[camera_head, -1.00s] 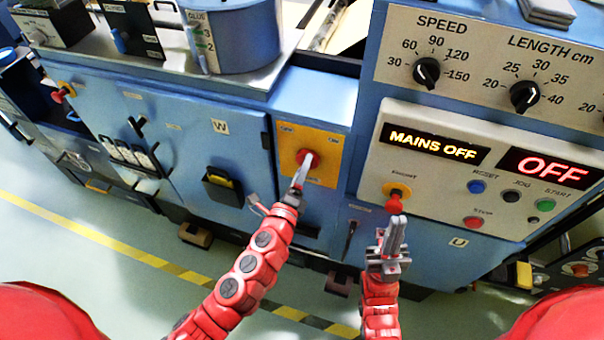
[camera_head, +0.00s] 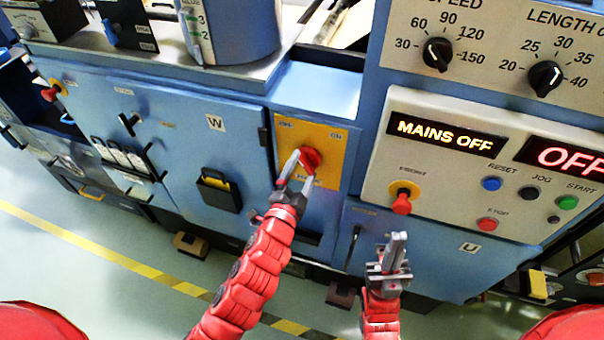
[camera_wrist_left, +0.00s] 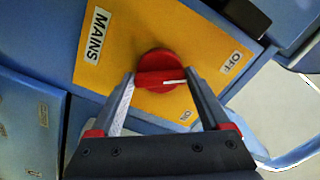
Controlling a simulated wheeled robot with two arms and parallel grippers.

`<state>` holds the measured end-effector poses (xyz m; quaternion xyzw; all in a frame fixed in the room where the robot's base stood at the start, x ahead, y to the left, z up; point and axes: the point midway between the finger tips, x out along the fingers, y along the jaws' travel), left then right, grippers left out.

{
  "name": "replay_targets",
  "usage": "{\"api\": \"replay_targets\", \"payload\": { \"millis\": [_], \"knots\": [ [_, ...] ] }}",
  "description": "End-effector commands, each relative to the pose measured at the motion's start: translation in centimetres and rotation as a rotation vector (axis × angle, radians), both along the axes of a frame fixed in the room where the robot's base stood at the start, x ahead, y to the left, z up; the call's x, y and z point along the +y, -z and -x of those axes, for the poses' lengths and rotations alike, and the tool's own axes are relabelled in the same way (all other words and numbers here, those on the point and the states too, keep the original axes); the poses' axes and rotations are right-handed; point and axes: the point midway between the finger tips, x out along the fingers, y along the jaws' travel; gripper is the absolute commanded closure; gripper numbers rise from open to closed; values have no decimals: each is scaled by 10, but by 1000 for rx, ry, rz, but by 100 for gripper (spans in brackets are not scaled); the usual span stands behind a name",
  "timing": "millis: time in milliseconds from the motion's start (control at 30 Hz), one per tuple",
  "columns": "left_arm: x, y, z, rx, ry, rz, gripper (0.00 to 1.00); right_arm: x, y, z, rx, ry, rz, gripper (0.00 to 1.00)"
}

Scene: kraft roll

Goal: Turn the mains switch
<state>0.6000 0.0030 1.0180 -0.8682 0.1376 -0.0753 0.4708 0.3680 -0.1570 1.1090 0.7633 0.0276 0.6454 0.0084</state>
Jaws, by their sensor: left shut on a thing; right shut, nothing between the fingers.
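The mains switch (camera_head: 310,158) is a red round knob on a yellow plate (camera_head: 326,136) on the blue machine front. My left gripper (camera_head: 299,162) is shut on this knob, one finger on each side. In the left wrist view the knob (camera_wrist_left: 156,64) sits between the fingertips (camera_wrist_left: 162,80). Its white pointer line points right, between the OFF and ON labels. The display (camera_head: 445,135) reads MAINS OFF. My right gripper (camera_head: 397,245) is shut and empty, below the control panel.
The control panel (camera_head: 440,180) to the right carries a red knob (camera_head: 402,203), several coloured buttons and a red OFF display (camera_head: 560,157). A blue cabinet door with a black handle (camera_head: 216,187) is to the left. Open floor (camera_head: 60,265) lies in front.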

Motion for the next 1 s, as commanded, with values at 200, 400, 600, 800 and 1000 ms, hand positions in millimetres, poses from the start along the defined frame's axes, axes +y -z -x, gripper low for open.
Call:
{"api": "replay_targets", "payload": {
  "millis": [200, 400, 600, 800, 1000],
  "knots": [
    [1, 5, 0, 44, -2, 120, 76, 0, 12, 0, 0, 0, 0, 100],
    [0, 5, 0, 68, -2, 185, 76, 0, 16, 0, 0, 0, 0, 100],
    [0, 5, 0, 78, -3, 208, 76, 0, 18, 0, 0, 0, 0, 100],
    [0, 5, 0, 80, -3, 212, 76, 0, 18, 0, 0, 0, 0, 100],
    [0, 5, 0, 80, -3, 213, 17, 0, 18, 0, 0, 0, 0, 100]
  ]
}}
